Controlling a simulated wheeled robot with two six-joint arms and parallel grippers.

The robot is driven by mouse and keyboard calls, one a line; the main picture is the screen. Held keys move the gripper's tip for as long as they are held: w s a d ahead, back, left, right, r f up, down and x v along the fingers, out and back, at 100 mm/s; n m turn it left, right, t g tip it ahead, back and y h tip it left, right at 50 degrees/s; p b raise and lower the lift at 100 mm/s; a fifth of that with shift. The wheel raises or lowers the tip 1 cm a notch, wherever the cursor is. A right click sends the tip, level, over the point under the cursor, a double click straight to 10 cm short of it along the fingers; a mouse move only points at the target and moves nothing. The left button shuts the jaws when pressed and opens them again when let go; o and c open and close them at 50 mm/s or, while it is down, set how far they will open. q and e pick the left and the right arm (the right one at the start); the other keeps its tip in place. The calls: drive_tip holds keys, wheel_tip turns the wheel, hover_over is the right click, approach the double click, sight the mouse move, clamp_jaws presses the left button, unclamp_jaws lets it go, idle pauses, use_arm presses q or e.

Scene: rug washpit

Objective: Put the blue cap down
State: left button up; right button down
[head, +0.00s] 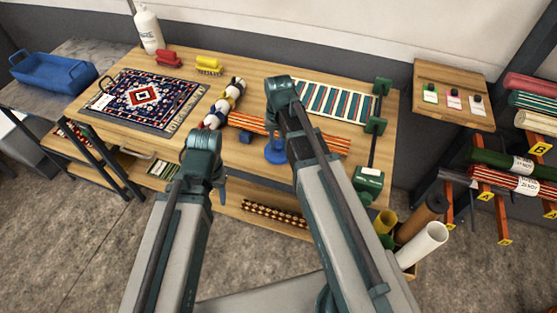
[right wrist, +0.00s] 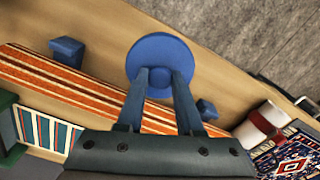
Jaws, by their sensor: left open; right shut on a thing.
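The blue cap (head: 275,155) is a round disc with a small knob, near the front edge of the wooden table (head: 262,178). My right gripper (head: 276,137) points down over it, its fingers shut on the knob. The right wrist view shows the cap (right wrist: 160,48) between the fingertips of the right gripper (right wrist: 160,78), its disc beyond them. I cannot tell whether the disc touches the table. My left gripper (head: 222,187) is open and empty in front of the table's front edge, partly hidden by its own wrist.
An orange striped strip (head: 330,141) lies beside the cap, with a small blue block (head: 245,137) to the left. A striped rug (head: 325,99) lies behind, a patterned rug (head: 145,98) at left. A green-ended bar (head: 376,125) stands right. Rolled tubes (head: 422,245) stand on the floor.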

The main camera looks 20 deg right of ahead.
sight(279, 154)
use_arm(q)
wheel_tip(279, 154, down, 2)
drive_tip(key=shift+f+b, duration=0.1)
drive_tip(key=shift+b, duration=0.35)
use_arm(e)
wheel_tip(279, 154, down, 2)
drive_tip(key=shift+f, duration=0.1)
use_arm(q)
wheel_tip(279, 154, down, 4)
drive_tip(key=b, duration=0.3)
drive_tip(key=shift+r+b, duration=0.25)
drive_tip(key=shift+b, duration=0.05)
use_arm(e)
wheel_tip(279, 154, down, 4)
drive_tip(key=shift+r, duration=0.2)
drive_tip(key=shift+f, duration=0.15)
use_arm(q)
drive_tip(key=shift+f, duration=0.15)
use_arm(e)
drive_tip(key=c, duration=0.6)
unclamp_jaws()
drive_tip(key=shift+o, duration=0.2)
